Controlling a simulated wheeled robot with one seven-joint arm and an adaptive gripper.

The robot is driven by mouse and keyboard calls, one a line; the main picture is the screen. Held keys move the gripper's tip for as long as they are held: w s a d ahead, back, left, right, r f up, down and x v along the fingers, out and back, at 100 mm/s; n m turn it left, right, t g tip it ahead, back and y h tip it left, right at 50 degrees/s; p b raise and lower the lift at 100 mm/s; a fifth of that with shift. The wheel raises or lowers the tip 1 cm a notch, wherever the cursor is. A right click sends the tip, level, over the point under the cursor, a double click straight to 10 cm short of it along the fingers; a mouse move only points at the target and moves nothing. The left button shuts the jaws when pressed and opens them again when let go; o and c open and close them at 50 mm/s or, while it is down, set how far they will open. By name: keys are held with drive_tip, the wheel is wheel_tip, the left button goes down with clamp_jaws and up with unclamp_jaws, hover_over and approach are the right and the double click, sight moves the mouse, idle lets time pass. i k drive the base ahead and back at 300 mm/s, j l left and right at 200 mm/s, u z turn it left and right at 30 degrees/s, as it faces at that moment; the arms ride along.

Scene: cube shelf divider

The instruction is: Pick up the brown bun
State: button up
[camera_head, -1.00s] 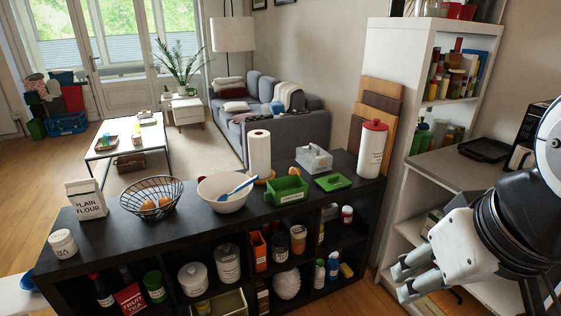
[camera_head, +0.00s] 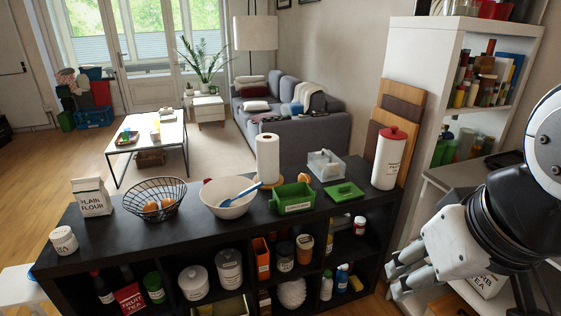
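Two small orange-brown round things (camera_head: 151,206) lie in a black wire basket (camera_head: 172,187) on the left part of the black shelf top. Another small orange-brown thing (camera_head: 304,179) sits behind the green box, partly hidden. They are too small for me to tell which is the brown bun. My gripper (camera_head: 393,281) is at the lower right, in front of the shelf's right end and well away from all of them. Its fingers look apart, with nothing between them.
On the black shelf top (camera_head: 235,226) stand a flour bag (camera_head: 93,197), a white bowl (camera_head: 228,205), a paper roll (camera_head: 267,158), a green box (camera_head: 292,196) and a tall red-lidded canister (camera_head: 389,158). A white shelf unit (camera_head: 410,70) stands at the right.

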sight(303, 176)
drive_tip(key=i+l, duration=0.1)
drive_tip(key=l, duration=0.15)
drive_tip(key=i+l+u, duration=0.1)
drive_tip(key=l, duration=0.2)
drive_tip(key=i+l, duration=0.1)
drive_tip(key=l, duration=0.15)
drive_tip(key=i+l+u, duration=0.2)
drive_tip(key=i, duration=0.35)
drive_tip(key=i+l+u, duration=0.2)
drive_tip(key=i+l, duration=0.25)
drive_tip(key=i, duration=0.1)
